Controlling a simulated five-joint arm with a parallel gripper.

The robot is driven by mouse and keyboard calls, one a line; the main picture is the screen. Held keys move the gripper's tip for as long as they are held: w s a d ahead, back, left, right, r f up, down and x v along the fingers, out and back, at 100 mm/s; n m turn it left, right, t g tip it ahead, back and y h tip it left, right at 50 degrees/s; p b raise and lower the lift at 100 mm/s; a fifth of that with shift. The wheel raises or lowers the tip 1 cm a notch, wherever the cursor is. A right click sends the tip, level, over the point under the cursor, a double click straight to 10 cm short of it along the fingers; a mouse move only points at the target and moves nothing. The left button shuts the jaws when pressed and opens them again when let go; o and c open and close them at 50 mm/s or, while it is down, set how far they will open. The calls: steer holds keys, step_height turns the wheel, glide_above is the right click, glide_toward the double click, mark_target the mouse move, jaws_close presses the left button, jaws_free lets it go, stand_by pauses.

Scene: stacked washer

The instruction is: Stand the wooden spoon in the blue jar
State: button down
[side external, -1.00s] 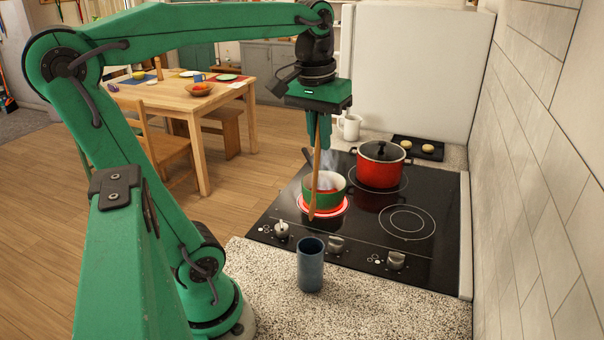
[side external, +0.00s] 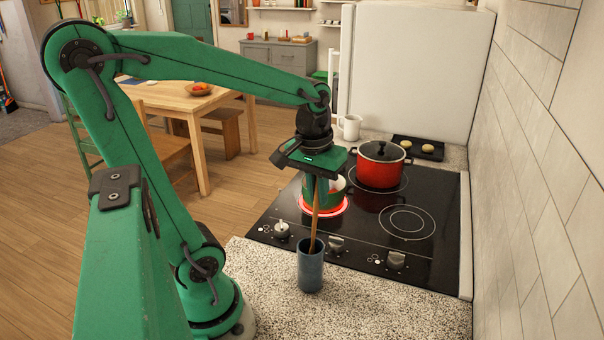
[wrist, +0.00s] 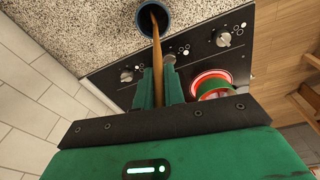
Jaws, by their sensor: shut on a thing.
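The blue jar (side external: 311,270) stands upright on the speckled counter in front of the stove; it also shows at the top of the wrist view (wrist: 140,26). My gripper (side external: 316,185) is shut on the wooden spoon (side external: 315,215) and holds it above the jar, slightly tilted. The spoon's lower end is at the jar's mouth and appears inside it in the side view. In the wrist view the spoon (wrist: 157,60) runs from between my fingers (wrist: 160,90) into the jar opening. Whether it touches the jar's bottom is hidden.
Stove knobs (side external: 336,244) lie near the jar. The counter (side external: 400,312) right of the jar is clear.

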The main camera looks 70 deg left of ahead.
mark_target(317, 205)
steer(key=shift+f, duration=2.35)
steer(key=c, duration=1.5)
jaws_free()
steer(key=shift+f, duration=0.2)
steer(key=shift+s+d+r, duration=0.1)
steer(key=shift+s+r, duration=0.1)
steer(key=shift+r, duration=1.75)
steer(key=shift+s+r, duration=0.2)
steer(key=shift+r, duration=1.75)
steer(key=shift+s+d+r+m+t, duration=0.2)
steer(key=shift+s+d+m+t, duration=0.2)
steer(key=shift+d+m+t, duration=0.55)
steer(key=shift+s+d+r+m+t, duration=0.2)
steer(key=shift+s+d+m+t, duration=0.3)
steer(key=shift+d+m, duration=0.75)
steer(key=shift+s+d+r+m+t, duration=0.2)
steer(key=shift+s+d+m+t, duration=0.15)
steer(key=shift+d+m+t, duration=0.6)
